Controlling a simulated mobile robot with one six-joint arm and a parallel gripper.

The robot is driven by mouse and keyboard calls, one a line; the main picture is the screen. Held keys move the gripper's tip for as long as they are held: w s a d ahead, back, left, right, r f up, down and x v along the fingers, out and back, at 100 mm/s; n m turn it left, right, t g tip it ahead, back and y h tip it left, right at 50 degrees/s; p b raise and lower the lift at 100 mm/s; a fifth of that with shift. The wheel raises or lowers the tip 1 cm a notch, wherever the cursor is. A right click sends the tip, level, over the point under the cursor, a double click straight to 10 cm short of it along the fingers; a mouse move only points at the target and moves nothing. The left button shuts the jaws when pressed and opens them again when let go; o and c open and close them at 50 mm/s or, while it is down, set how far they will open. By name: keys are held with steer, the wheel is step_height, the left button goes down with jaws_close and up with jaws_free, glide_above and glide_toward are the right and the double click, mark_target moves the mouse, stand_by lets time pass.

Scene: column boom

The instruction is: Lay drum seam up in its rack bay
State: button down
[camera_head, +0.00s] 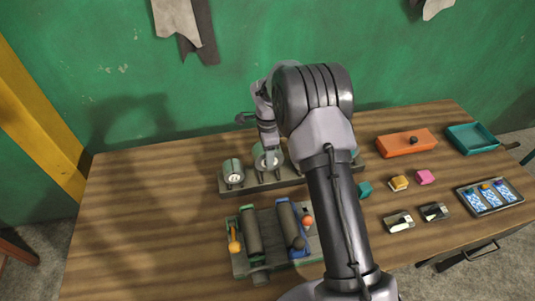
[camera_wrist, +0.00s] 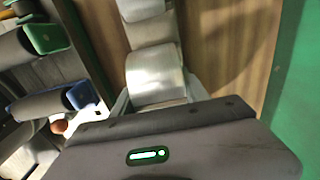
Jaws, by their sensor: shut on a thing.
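A long grey rack (camera_head: 262,188) stands near the back of the table. A drum with a pale round face (camera_head: 233,172) sits at its left end. A second drum (camera_head: 268,158) is beside it to the right, directly under my gripper (camera_head: 268,145). In the wrist view this silvery drum (camera_wrist: 157,75) lies between my gripper's fingers (camera_wrist: 157,98), which are shut on it. Another drum (camera_wrist: 142,9) shows beyond it. I cannot tell whether the held drum touches the rack, and no seam is clear. My arm hides the rack's right part.
In front of the rack, a tray holds two dark rollers, one in a green bay (camera_head: 252,232) and one in a blue bay (camera_head: 291,228). At right are an orange box (camera_head: 405,142), a teal tray (camera_head: 470,138) and small blocks. The table's left side is clear.

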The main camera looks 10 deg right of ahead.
steer(key=shift+f, duration=0.1)
steer(key=shift+f+b, duration=0.75)
steer(key=shift+f, duration=0.05)
steer(key=shift+f+b, duration=0.8)
steer(key=shift+f, duration=0.1)
steer(key=shift+c, duration=2.4)
jaws_free()
